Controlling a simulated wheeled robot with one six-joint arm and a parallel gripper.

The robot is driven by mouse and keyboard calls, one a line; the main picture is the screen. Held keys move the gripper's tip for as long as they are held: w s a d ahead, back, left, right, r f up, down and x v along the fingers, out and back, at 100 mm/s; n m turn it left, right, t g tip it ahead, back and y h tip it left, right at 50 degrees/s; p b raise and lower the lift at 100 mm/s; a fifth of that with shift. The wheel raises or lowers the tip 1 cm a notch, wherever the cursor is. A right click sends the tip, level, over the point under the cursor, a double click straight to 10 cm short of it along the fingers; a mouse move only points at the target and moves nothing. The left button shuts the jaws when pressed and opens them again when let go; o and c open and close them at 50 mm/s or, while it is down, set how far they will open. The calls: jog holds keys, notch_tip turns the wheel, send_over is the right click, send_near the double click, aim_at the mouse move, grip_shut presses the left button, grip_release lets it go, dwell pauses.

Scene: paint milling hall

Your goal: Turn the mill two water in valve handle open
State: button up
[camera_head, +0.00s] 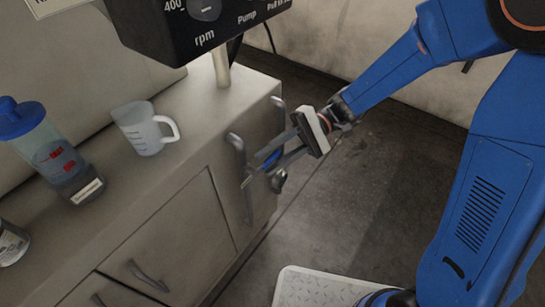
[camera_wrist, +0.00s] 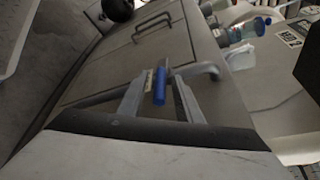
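The blue valve handle (camera_wrist: 159,87) shows in the wrist view as an upright bar between my fingertips. My gripper (camera_wrist: 162,80) is open, with one finger on each side of the handle. The left finger looks close to it, and a gap shows on the right; contact is unclear. In the head view, my gripper (camera_head: 262,166) reaches from the right to the cabinet's end. The handle (camera_head: 273,160) is a small blue patch, partly hidden by the fingers. A grey pipe (camera_head: 237,145) bends out beside it. No label for the valve is readable.
A cabinet (camera_head: 172,235) with handled doors fills the left. A white measuring jug (camera_head: 143,132), a blue-lidded bottle (camera_head: 58,153) and a black rpm control box (camera_head: 190,25) are on or above its top. Dark open floor (camera_head: 370,190) lies to the right.

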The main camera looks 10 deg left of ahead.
aim_at(263, 166)
grip_shut()
jog(key=shift+r, duration=0.15)
jog(key=r+t+h, duration=0.1)
jog(key=n+t+h, duration=0.1)
jog(key=shift+s+r+t, duration=0.15)
jog(key=shift+r+t, duration=0.2)
jog(key=shift+t, duration=0.05)
jog(key=t, duration=0.1)
jog(key=r+t+h, duration=0.1)
jog(key=s+r+t+h, duration=0.1)
jog(key=shift+a+n+t, duration=0.3)
jog(key=shift+n, duration=0.1)
jog(key=t, duration=0.1)
jog(key=s+r+t+h, duration=0.1)
jog(key=t, duration=0.1)
jog(key=s+n+t+h, duration=0.1)
jog(key=shift+a+r+t, duration=0.25)
jog(key=shift+a+t, duration=0.05)
jog(key=shift+a, duration=0.1)
jog(key=s+t+h, duration=0.1)
jog(key=t, duration=0.1)
jog(key=s+t, duration=0.1)
jog(key=shift+a+r+n+t+h, duration=0.15)
jog(key=shift+a+n+t+h, duration=0.25)
jog(key=shift+s+t, duration=0.15)
jog(key=shift+t, duration=0.15)
